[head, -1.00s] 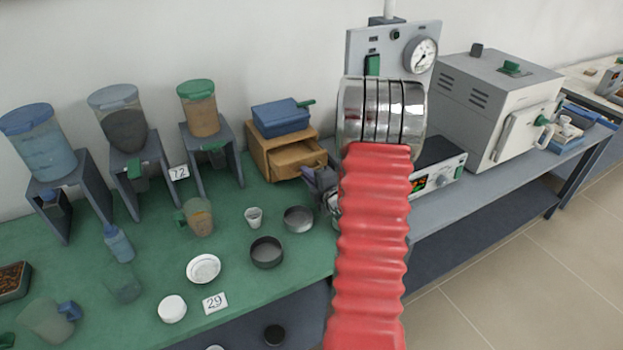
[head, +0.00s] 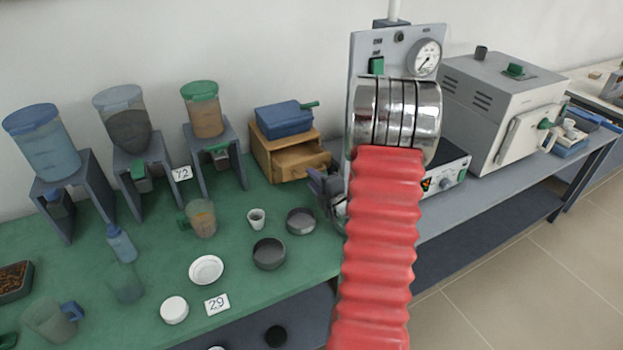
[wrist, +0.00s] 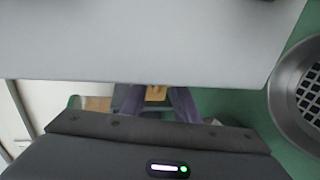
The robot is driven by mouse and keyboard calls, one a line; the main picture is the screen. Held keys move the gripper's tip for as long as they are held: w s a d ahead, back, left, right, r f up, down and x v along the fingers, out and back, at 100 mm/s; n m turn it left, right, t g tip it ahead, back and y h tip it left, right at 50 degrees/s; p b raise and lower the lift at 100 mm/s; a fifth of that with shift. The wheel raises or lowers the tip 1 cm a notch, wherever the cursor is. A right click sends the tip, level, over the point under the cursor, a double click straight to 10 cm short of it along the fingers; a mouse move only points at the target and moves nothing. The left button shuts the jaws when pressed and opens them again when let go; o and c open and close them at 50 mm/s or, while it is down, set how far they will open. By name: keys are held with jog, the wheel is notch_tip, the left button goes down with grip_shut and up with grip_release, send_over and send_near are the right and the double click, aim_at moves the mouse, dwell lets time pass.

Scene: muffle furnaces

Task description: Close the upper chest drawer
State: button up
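The small wooden chest (head: 264,156) stands at the back of the green bench top, in the head view. Its open drawer (head: 303,164) sticks out toward the front right, and the inside shows. Whether a second drawer lies below is hard to tell. My gripper (head: 323,187) is just right of and in front of the drawer, partly hidden by my red arm sleeve. In the wrist view my gripper (wrist: 156,104) has its two fingers apart, with a piece of wood (wrist: 156,92) seen beyond the gap. Contact with the drawer cannot be made out.
A blue box (head: 283,117) sits on the chest. A grey panel with a gauge (head: 427,57) stands right of my gripper. Dark round dishes (head: 300,221) and a small white cup (head: 257,218) stand in front of the chest. A round meshed dish (wrist: 303,92) is at right in the wrist view.

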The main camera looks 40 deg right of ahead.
jog(key=v, duration=1.1)
jog(key=shift+s, duration=0.25)
jog(key=w+a+r+m+g, duration=0.3)
jog(key=a+r+m, duration=0.15)
jog(key=a, duration=0.25)
jog(key=w+a+r+m+g, duration=0.2)
jog(key=a+r+m, duration=0.25)
jog(key=a, duration=0.25)
jog(key=s+a+r+m+g+y, duration=0.2)
jog(key=s+a, duration=0.5)
jog(key=a, duration=0.4)
jog(key=s+a+r+m+g+y, duration=0.2)
jog(key=s+a, duration=0.5)
jog(key=a, duration=0.5)
jog(key=shift+s+r+m+y, duration=0.35)
jog(key=shift+r+m+y, duration=0.05)
jog(key=shift+r+m, duration=0.4)
jog(key=shift+a, duration=0.15)
